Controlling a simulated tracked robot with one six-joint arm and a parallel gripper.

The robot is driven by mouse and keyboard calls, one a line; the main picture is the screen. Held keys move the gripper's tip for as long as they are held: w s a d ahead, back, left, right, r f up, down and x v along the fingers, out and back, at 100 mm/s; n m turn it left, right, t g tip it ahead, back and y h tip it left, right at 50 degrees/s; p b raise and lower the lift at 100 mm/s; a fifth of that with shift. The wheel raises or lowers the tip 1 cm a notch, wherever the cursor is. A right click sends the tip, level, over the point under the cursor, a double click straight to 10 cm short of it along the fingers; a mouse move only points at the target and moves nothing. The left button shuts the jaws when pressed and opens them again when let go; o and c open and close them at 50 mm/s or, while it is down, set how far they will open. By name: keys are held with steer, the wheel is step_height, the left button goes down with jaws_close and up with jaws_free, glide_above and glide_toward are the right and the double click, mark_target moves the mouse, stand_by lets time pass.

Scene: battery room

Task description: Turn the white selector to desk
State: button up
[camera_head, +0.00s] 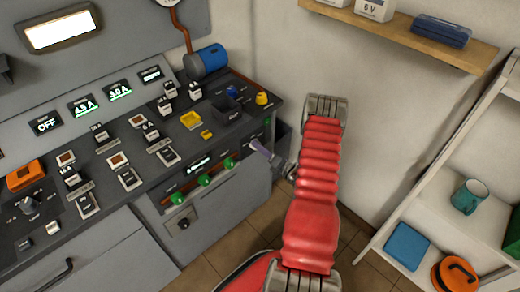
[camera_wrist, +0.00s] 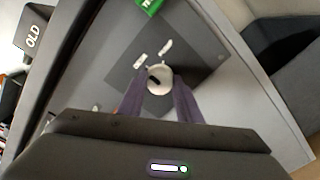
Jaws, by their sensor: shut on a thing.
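The white selector (camera_wrist: 160,79) is a small round knob with a dark mark, on a grey plate in the wrist view. The mark runs toward the upper left, roughly at the left of two small white labels (camera_wrist: 140,60). I cannot read either label. The purple fingers of my gripper (camera_wrist: 159,88) stand on both sides of the knob and are shut on it. In the head view my gripper (camera_head: 259,148) reaches the right end of the grey console, and the selector is hidden there.
The console (camera_head: 235,171) carries several switches, displays and green lamps. A wooden shelf (camera_head: 400,32) hangs on the wall at upper right. A white rack (camera_head: 440,220) with a teal mug (camera_head: 468,197) stands at right. A green tag (camera_wrist: 150,5) is above the selector.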

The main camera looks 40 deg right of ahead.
steer(key=shift+d, duration=0.15)
steer(key=o, duration=1)
steer(key=shift+o, duration=0.2)
steer(key=s, duration=1.3)
steer(key=shift+s, duration=0.4)
